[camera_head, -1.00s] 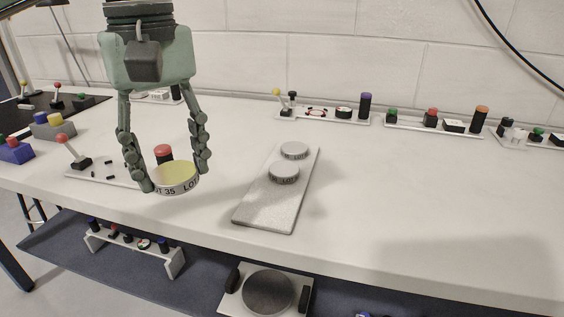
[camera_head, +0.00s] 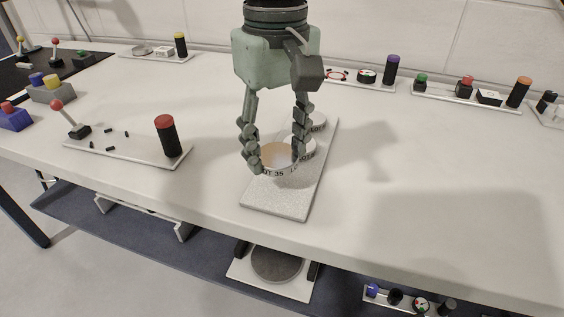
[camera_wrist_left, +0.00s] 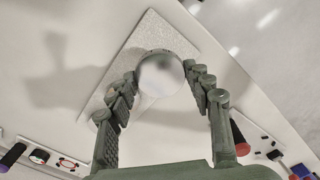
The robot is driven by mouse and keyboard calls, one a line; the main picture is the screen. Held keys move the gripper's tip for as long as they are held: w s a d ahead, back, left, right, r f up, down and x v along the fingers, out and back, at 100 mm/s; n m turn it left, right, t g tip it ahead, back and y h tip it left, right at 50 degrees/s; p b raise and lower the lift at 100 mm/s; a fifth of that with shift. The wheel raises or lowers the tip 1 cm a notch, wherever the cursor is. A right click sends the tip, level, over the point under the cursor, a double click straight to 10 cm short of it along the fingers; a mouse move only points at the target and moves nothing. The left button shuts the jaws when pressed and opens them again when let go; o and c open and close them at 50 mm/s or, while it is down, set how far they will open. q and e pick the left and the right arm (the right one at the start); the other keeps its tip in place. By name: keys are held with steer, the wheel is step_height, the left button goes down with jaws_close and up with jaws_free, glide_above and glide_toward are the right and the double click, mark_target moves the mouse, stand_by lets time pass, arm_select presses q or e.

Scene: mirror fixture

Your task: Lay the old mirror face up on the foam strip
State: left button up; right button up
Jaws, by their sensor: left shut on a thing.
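The old mirror (camera_head: 279,157) is a round disc with a pale rim printed "LOT 35" and a shiny upper face. My left gripper (camera_head: 277,158) is shut on its sides and holds it roughly level over the grey foam strip (camera_head: 274,202); the exact gap is hard to tell. In the left wrist view the mirror (camera_wrist_left: 160,75) sits between the fingers (camera_wrist_left: 165,92), its glossy face toward the camera, with the speckled strip (camera_wrist_left: 140,38) behind it. My right gripper is not in view.
A white tray (camera_head: 105,148) with a red-topped cylinder (camera_head: 167,136) stands left of the strip. Trays of small parts (camera_head: 462,101) line the wall. A lower shelf holds a white fixture with a dark disc (camera_head: 277,264). The bench right of the strip is clear.

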mark_target(281, 154)
arm_select(q)
steer(key=shift+d+f, duration=0.3)
steer(key=shift+f, duration=1.9)
steer(key=shift+f, duration=0.15)
steer(key=o, duration=1.2)
step_height(281, 154, up, 12)
steer(key=shift+r, duration=0.2)
